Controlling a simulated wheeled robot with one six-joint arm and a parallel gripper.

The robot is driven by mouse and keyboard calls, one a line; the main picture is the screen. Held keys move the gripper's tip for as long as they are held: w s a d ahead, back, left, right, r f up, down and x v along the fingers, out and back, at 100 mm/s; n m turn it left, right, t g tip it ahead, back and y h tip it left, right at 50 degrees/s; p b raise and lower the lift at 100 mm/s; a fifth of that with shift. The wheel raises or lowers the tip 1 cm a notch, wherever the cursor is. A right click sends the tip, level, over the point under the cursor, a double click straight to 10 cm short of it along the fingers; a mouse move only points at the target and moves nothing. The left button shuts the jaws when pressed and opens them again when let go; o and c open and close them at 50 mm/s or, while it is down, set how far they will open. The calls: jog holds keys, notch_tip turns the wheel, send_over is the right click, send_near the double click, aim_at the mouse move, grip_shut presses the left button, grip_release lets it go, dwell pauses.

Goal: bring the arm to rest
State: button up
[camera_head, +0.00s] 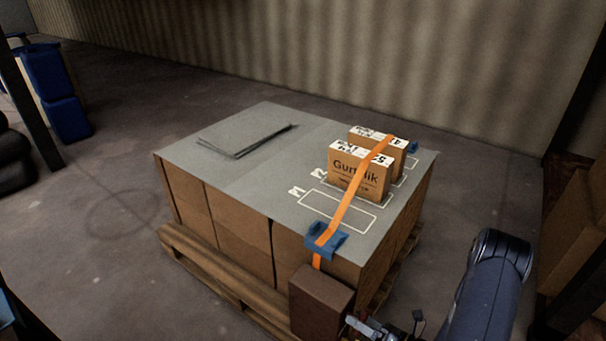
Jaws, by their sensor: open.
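My arm (490,285) rises at the lower right, in front of the pallet load's near right side. My gripper (372,327) shows only in part at the bottom edge, low beside a dark brown box (321,302). Its jaws are open. I cannot tell whether it touches the box. The orange strap (350,205) runs over two cartons on the load and down through a blue corner piece (326,240) towards the dark box.
The palletised load has a grey top sheet (245,165) with white outlined slots. A carton (358,175) stands in front of another carton (385,138). Blue bins (62,95) stand far left. Floor left of the pallet is clear.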

jog(key=n, duration=0.5)
jog(key=shift+n, duration=0.4)
jog(key=shift+s, duration=0.1)
